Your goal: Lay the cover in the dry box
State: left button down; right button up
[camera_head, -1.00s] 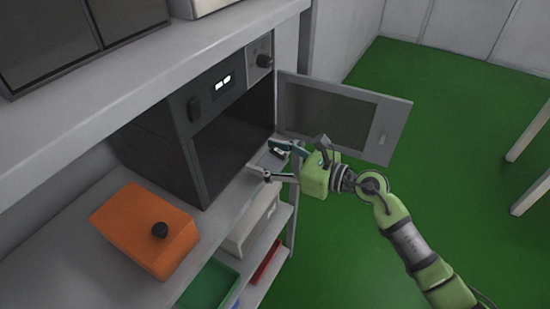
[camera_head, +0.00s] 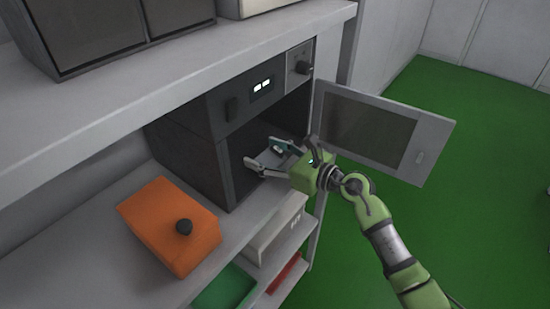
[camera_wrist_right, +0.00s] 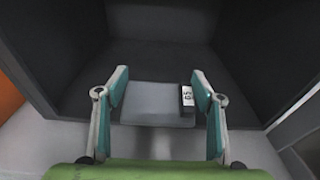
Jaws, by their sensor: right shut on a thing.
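The dry box (camera_head: 222,112) is the dark cabinet on the shelf, with its door (camera_head: 375,128) swung open to the right. My right gripper (camera_head: 260,152) is at the front opening of the box, with its fingertips inside it. It is shut on the cover, a flat grey piece (camera_wrist_right: 150,103) between the two fingers in the wrist view. A small black-and-white label (camera_wrist_right: 187,97) sits at its right end. In the head view the cover (camera_head: 270,157) is partly hidden by the fingers. I cannot tell whether it touches the box floor. My left gripper is not in view.
An orange box (camera_head: 165,215) with a black knob stands on the shelf left of the dry box. The upper shelf (camera_head: 180,80) overhangs it. A white bin (camera_head: 275,228), a green tray (camera_head: 228,288) and a red item (camera_head: 284,272) lie below.

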jog(key=shift+b+x, duration=0.7)
jog(key=shift+x, duration=1.55)
jog(key=o, duration=1.2)
jog(key=shift+r, duration=0.1)
